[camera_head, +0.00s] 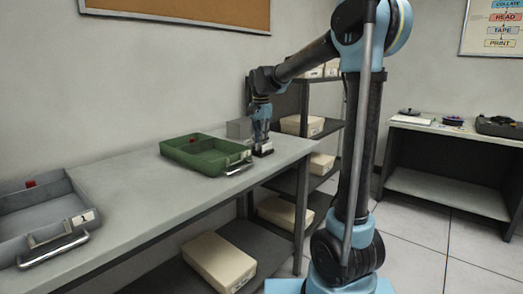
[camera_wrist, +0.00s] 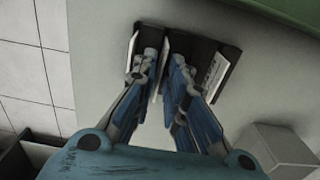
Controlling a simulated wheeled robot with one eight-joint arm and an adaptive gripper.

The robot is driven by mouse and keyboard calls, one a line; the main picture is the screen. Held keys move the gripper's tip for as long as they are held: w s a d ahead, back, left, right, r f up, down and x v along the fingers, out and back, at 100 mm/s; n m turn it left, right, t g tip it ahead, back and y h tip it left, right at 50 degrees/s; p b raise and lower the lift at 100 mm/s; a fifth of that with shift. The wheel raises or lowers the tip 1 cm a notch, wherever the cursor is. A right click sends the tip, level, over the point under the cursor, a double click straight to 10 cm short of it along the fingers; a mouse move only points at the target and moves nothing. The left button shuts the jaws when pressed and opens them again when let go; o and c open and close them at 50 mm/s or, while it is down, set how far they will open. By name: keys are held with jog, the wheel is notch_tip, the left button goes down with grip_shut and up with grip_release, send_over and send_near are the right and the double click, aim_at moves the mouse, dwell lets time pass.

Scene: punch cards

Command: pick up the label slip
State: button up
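My gripper (camera_wrist: 164,62) points down over a dark holder (camera_wrist: 205,45) on the table; the holder also shows in the head view (camera_head: 264,152). The two blue fingers are apart, with a narrow gap between them. A thin pale edge, perhaps the label slip (camera_wrist: 161,72), shows in this gap, but I cannot tell whether a finger touches it. In the head view my gripper (camera_head: 262,138) is low at the table's far end, and the slip cannot be made out.
A green tray (camera_head: 208,158) stands close to the left of my gripper. A grey box (camera_head: 238,128) is just behind. A grey tray (camera_head: 45,212) with a red item lies at the near left of the table (camera_head: 130,195). Shelves with pale boxes stand behind and below.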

jog(key=shift+f, duration=0.15)
grip_shut()
notch_tip(320, 180, up, 10)
dwell(0.7)
